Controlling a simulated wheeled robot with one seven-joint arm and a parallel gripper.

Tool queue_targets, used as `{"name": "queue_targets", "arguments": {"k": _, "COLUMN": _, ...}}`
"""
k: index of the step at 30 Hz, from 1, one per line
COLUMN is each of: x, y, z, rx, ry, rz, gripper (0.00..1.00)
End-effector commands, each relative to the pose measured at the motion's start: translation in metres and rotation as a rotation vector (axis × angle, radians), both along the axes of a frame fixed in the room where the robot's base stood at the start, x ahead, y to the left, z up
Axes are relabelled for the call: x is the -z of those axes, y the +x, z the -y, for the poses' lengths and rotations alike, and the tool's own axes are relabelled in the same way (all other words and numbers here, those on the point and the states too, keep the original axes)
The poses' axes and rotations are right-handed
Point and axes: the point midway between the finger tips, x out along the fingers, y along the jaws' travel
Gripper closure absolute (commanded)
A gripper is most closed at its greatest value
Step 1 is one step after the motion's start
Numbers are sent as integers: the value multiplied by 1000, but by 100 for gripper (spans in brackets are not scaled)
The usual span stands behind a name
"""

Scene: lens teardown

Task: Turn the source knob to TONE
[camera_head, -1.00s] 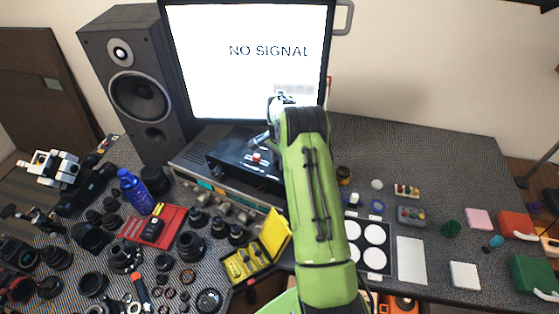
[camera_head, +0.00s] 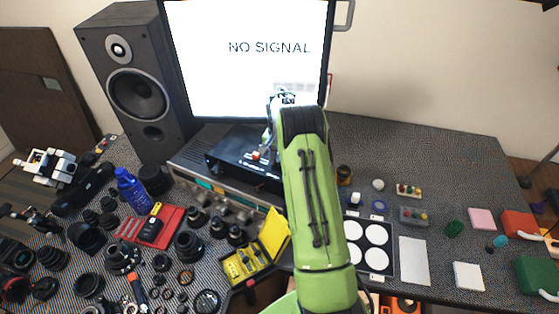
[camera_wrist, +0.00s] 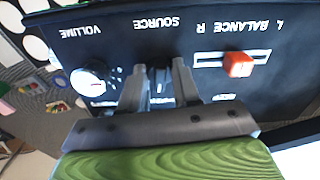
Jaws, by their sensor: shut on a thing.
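The black control box (camera_head: 226,154) lies on a silver receiver in the head view, partly behind my arm. In the wrist view its panel (camera_wrist: 215,22) shows upside-down labels VOLUME, SOURCE and BALANCE. My gripper (camera_wrist: 160,76) is at the SOURCE position, below that label in the picture, with its two fingers closed on the dark source knob (camera_wrist: 160,88). Most of the knob is hidden between the fingers, and its pointer and position marks cannot be read. In the head view my arm hides the knob.
The white volume knob (camera_wrist: 88,80) and red balance slider (camera_wrist: 238,64) flank my fingers. A monitor (camera_head: 215,75) reading NO SIGNAL stands behind the box. A speaker (camera_head: 140,90) is at left. Lens parts crowd the left table; small blocks and trays lie at right.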

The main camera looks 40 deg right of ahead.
Motion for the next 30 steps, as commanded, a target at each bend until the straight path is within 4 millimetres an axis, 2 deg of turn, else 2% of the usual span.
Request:
{"name": "queue_targets", "arguments": {"k": 9, "x": 0, "y": 1, "z": 0, "rx": -131, "ry": -1, "rz": 2, "gripper": 99}}
{"name": "queue_targets", "arguments": {"k": 25, "x": -1, "y": 1, "z": 0, "rx": -157, "ry": -2, "rz": 3, "gripper": 99}}
{"name": "queue_targets", "arguments": {"k": 26, "x": -1, "y": 1, "z": 0, "rx": -157, "ry": -2, "rz": 3, "gripper": 67}}
{"name": "queue_targets", "arguments": {"k": 30, "x": -1, "y": 1, "z": 0, "rx": -157, "ry": -1, "rz": 2, "gripper": 46}}
